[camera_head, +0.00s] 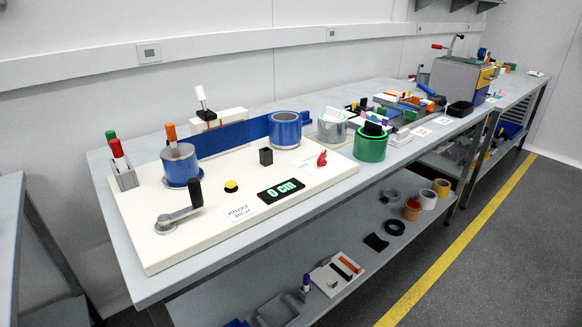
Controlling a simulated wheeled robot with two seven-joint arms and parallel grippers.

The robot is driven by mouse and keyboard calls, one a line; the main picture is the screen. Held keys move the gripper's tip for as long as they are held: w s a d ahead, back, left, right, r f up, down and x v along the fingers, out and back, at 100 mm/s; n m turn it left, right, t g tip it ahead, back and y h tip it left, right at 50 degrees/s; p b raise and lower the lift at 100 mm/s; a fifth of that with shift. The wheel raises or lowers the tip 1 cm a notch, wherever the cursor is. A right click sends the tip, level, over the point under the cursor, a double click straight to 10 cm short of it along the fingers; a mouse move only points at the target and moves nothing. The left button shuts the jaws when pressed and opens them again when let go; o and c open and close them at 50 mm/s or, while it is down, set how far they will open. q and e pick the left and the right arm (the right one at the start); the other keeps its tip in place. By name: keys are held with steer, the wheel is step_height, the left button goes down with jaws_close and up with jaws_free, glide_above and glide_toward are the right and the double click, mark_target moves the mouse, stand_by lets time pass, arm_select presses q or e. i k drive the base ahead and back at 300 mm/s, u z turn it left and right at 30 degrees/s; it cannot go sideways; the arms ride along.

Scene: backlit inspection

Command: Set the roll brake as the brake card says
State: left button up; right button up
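The brake card (239,213) lies on the front of the cream board (215,226) and reads "BRAKE HIGH". A red pointer knob (322,158) sits at the board's right end, beside a small label (304,161) too small to read. A blue roll (179,164) stands at the left and another blue roll (285,130) at the right, with a blue strip (232,137) between them. A crank (178,221) with a black handle is at the front left. A yellow button (231,186) and a display (281,190) reading "0 cm" are near it. Neither gripper is in view.
A cup of markers (123,176) stands at the board's left end. A green roll (370,145) and a grey-white roll (332,127) stand just right of the board. A lower shelf (395,180) holds tape rolls. The floor right of the yellow line (460,236) is clear.

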mark_target(321, 162)
steer(key=u, duration=0.45)
steer(key=k, duration=0.95)
steer(key=z, duration=0.6)
steer(key=i, duration=1.95)
steer(key=u, duration=0.8)
